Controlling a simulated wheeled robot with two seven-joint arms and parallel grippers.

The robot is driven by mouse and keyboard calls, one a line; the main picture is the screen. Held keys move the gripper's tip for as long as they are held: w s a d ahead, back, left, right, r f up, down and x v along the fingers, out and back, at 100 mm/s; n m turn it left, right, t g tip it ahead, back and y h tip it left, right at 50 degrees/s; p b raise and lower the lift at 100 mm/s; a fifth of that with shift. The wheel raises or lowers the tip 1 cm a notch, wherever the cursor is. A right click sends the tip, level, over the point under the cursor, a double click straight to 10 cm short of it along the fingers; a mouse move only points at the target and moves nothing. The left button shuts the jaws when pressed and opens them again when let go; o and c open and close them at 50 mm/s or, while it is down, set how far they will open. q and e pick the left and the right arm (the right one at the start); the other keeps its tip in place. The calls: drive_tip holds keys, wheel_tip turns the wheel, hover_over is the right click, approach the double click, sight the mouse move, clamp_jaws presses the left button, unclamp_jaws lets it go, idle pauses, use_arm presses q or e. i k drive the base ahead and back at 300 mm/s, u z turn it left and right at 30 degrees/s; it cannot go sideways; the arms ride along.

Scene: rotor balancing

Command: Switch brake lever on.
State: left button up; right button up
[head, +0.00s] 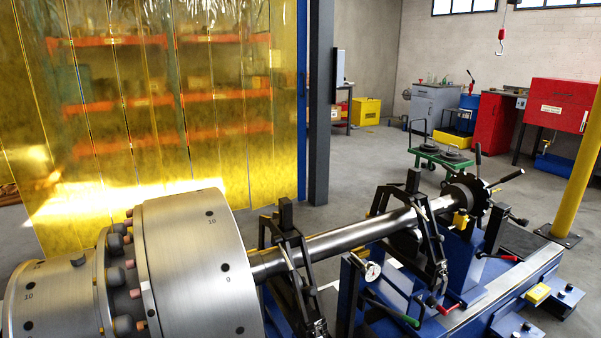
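The balancing machine holds a large steel rotor (200,260) with a long dark shaft (345,238) running to the right. Several levers show around its right end, and I cannot tell which one is the brake lever. One lever with a red grip (497,256) sticks out at the right pedestal. A green-gripped lever (405,319) and a red-gripped lever (441,308) are low at the front. Black-gripped handles (510,176) stand out from the toothed dark disc (468,194) at the shaft end. Neither of my grippers is in view.
A yellow strip curtain (150,130) hangs at the left, beside a dark post (320,100). A yellow post (581,170) stands at the right. A green cart (440,155), red cabinet (560,105) and grey cabinet (436,103) stand behind. Grey floor (365,165) is open between.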

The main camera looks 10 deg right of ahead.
sight(481, 254)
drive_tip(key=z, duration=2.1)
drive_tip(key=i, duration=0.95)
drive_tip(key=z, duration=0.45)
drive_tip(key=i, duration=1.4)
drive_tip(key=u, duration=0.85)
drive_tip(key=i, duration=0.2)
drive_tip(key=u, duration=0.15)
